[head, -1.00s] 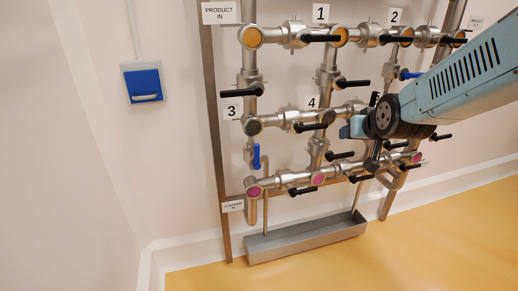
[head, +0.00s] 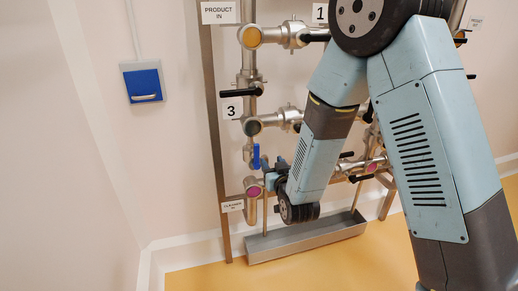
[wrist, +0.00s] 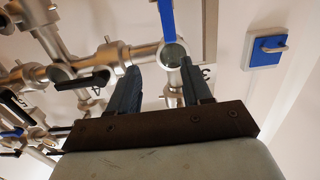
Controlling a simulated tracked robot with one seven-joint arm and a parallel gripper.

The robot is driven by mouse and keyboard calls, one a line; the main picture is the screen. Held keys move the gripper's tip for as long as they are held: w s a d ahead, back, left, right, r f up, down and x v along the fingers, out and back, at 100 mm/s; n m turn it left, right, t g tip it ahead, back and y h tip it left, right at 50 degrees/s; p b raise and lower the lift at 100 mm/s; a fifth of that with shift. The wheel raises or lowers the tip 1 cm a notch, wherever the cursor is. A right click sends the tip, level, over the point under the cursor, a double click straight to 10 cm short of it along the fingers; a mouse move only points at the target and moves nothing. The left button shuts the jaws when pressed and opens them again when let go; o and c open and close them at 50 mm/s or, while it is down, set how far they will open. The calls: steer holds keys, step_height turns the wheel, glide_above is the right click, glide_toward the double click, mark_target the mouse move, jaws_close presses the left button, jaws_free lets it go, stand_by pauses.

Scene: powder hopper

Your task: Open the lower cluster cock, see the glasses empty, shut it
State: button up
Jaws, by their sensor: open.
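The lower blue-handled cock (head: 256,157) sits on the left vertical pipe, its handle upright along the pipe. The handle shows at the top of the wrist view (wrist: 167,18), beyond the fingertips and not between them. My gripper (head: 272,167) is open and empty, just right of that handle; in the wrist view its fingers (wrist: 159,66) stand apart with pipework beyond. A dark sight glass (head: 252,128) is above the cock. Magenta glasses show at the lower left (head: 254,192) and lower right (head: 373,167). My arm hides much of the rack's middle and right.
Black-handled valves (head: 241,92) stick out from the rack near the gripper. A grey trough (head: 305,239) stands below it. A blue wall box (head: 143,84) is at the left. The wall between the box and the rack is clear.

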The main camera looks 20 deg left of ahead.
mark_target(259, 149)
steer(key=shift+y, duration=0.3)
steer(key=x, duration=0.9)
steer(key=a+f+x, duration=0.1)
steer(key=x, duration=0.3)
steer(key=shift+s+a, duration=0.1)
steer(key=shift+a, duration=0.05)
jaws_close()
steer(key=shift+d, duration=0.25)
